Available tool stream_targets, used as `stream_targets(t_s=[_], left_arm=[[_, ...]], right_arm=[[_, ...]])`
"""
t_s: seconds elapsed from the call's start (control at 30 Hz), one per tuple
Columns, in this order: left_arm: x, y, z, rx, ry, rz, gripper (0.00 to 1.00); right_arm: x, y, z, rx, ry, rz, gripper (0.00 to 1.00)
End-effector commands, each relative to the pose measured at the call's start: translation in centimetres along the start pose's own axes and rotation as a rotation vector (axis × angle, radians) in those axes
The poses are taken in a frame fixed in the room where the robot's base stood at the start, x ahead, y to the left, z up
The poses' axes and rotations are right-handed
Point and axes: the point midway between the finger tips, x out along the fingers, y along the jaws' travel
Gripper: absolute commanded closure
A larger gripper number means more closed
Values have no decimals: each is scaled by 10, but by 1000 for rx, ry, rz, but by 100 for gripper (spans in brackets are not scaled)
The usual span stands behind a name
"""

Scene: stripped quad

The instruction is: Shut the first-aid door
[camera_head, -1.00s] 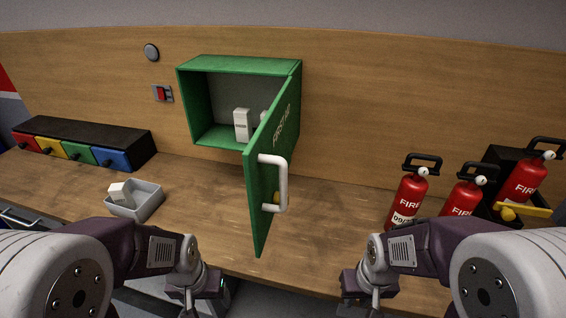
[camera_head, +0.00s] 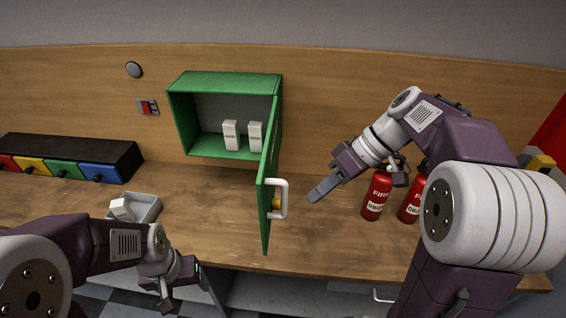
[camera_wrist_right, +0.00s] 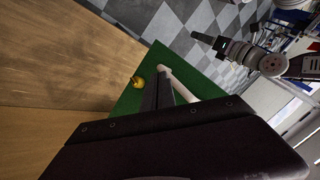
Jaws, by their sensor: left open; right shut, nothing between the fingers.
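The green first-aid cabinet (camera_head: 225,82) is fixed to the wooden wall panel. Its green door (camera_head: 268,190) stands wide open, sticking out toward me, with a white bar handle (camera_head: 283,199) on its outer face. The door also shows in the right wrist view (camera_wrist_right: 205,85), with its white handle (camera_wrist_right: 181,84) behind the fingers. My right gripper (camera_head: 312,197) is shut and empty, to the right of the handle and apart from it in the head view. My left gripper (camera_head: 167,303) is open, low in front of the bench edge, away from the door.
Two white boxes (camera_head: 231,135) (camera_head: 255,136) stand inside the cabinet. A grey bin (camera_head: 146,207) with a white block lies left on the bench. Red extinguishers (camera_head: 375,196) stand right, partly behind my right arm. Coloured drawers (camera_head: 62,168) sit far left.

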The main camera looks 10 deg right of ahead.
Motion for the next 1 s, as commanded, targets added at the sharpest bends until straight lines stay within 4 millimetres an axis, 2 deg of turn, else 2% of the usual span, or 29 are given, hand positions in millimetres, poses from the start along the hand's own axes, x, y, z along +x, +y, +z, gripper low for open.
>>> stream_targets(t_s=[0.03, 0.1, 0.2, 0.3, 0.43, 0.53, 0.93, 1.0], left_arm=[[-38, 1, -4, 0, 0, 0, 29], [-53, 1, -6, 0, 0, 0, 29], [-61, 1, -6, 0, 0, 0, 29], [-60, 1, -6, 0, 0, 0, 29], [-58, 1, -6, 0, -1, 0, 29], [-60, 1, -6, 0, -1, 0, 29], [-78, 2, -8, 0, 0, 0, 29], [-87, 2, -9, 0, -1, 0, 29]], right_arm=[[-47, -3, -19, 27, 46, 34, 100], [-73, 6, -23, 64, 81, 69, 100], [-87, 12, -18, 104, 97, 85, 100], [-88, 16, -16, 115, 102, 91, 100], [-83, 17, -15, 114, 101, 90, 100], [-72, 17, -17, 114, 100, 88, 100], [12, 24, -24, 115, 95, 86, 100], [17, 13, -28, 113, 97, 87, 100]])
